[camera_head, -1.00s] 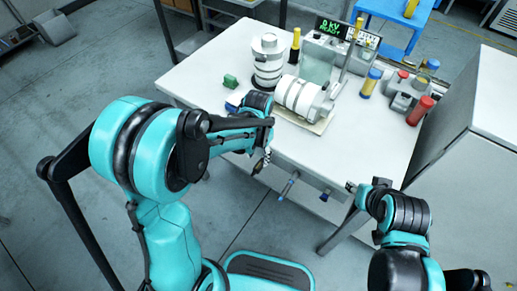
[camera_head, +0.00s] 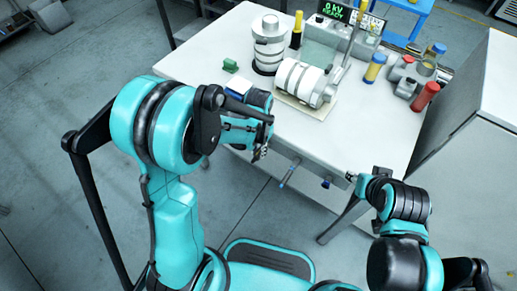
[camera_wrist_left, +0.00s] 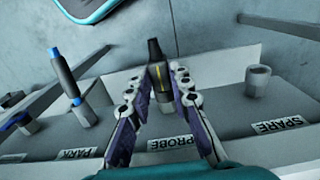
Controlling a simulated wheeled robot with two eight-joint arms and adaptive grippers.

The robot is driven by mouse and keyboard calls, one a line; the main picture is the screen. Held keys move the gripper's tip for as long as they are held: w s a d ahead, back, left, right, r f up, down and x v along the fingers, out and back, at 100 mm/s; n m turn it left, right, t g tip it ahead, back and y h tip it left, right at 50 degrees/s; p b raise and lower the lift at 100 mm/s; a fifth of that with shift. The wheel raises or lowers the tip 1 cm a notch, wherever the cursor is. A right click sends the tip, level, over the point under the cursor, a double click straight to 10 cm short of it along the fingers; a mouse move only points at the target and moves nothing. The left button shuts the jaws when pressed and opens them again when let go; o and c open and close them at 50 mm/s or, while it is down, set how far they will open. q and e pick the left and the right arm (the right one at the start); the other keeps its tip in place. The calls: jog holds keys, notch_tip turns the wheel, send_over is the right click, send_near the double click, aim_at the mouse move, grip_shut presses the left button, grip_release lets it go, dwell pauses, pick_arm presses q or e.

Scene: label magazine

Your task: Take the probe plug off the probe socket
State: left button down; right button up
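The probe plug (camera_wrist_left: 155,62), black with a yellow stripe, stands out from the table's edge above the label PROBE (camera_wrist_left: 170,143) in the left wrist view. The fingers of my left gripper (camera_wrist_left: 160,78) lie close on both sides of it. I cannot tell whether they touch or squeeze it. They and the plug hide most of the probe socket. In the head view my left gripper (camera_head: 262,152) is at the table's front edge. My right gripper (camera_head: 352,177) is near the table's front right corner, with its fingers too small to read.
A blue-tipped plug (camera_wrist_left: 63,72) sits in the PARK socket beside the gripper. An empty socket (camera_wrist_left: 258,80) marked SPARE is on the other side. A cabinet stands right.

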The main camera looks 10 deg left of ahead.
pick_arm(q)
jog(key=shift+s, duration=0.1)
jog(key=shift+s+a, duration=0.25)
jog(key=shift+s, duration=0.5)
jog(key=shift+s+a, duration=0.3)
jog(key=shift+s, duration=0.4)
jog(key=shift+s+a, duration=0.25)
jog(key=shift+s, duration=0.5)
